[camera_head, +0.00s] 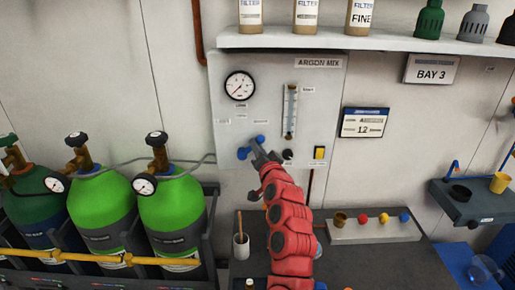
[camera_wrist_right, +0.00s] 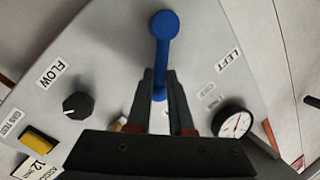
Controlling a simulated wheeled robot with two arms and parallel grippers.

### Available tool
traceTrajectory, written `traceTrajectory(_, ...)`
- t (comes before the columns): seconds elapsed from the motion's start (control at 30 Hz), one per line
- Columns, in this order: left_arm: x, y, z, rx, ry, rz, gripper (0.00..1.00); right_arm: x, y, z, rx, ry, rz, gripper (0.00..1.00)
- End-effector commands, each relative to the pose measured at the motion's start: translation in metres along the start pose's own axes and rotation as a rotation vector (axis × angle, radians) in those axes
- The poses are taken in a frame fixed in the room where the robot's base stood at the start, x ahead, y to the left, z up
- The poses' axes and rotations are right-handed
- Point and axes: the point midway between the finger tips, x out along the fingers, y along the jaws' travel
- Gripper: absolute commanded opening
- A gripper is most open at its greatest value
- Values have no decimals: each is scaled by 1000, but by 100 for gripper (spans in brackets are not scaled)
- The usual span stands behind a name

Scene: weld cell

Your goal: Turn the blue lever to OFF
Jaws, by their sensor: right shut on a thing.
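The blue lever (camera_head: 243,153) is on the grey gas panel (camera_head: 225,100) marked ARGON MIX, below the round gauge. In the right wrist view the lever (camera_wrist_right: 163,38) runs from a round blue end down between my fingers. My right gripper (camera_head: 257,146) reaches the panel from below and covers part of the lever in the head view. In the right wrist view the gripper (camera_wrist_right: 160,78) is shut on the lever's shaft. Small labels near the lever are too small to read in the head view, so I cannot tell which is OFF. My left gripper is out of view.
The panel also has a gauge (camera_head: 240,86), a flow tube (camera_head: 290,110), a black knob (camera_head: 288,155) and a yellow switch (camera_head: 319,153). Green gas cylinders (camera_head: 170,205) stand at left. A shelf (camera_head: 370,42) overhangs above, and a dark bench (camera_head: 380,265) lies below.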

Motion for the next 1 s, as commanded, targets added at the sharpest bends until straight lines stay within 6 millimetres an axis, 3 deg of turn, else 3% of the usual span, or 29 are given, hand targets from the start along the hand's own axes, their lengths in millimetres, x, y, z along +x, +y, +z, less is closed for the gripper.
traceTrajectory(0.47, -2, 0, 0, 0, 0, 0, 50, 0, -3, 1, -38, -8, 5, 0)
traceTrajectory(0.77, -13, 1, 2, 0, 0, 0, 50, 3, -15, 0, -218, -39, 37, 0)
traceTrajectory(1.0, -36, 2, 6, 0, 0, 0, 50, 6, -25, 7, -417, -80, 77, 0)
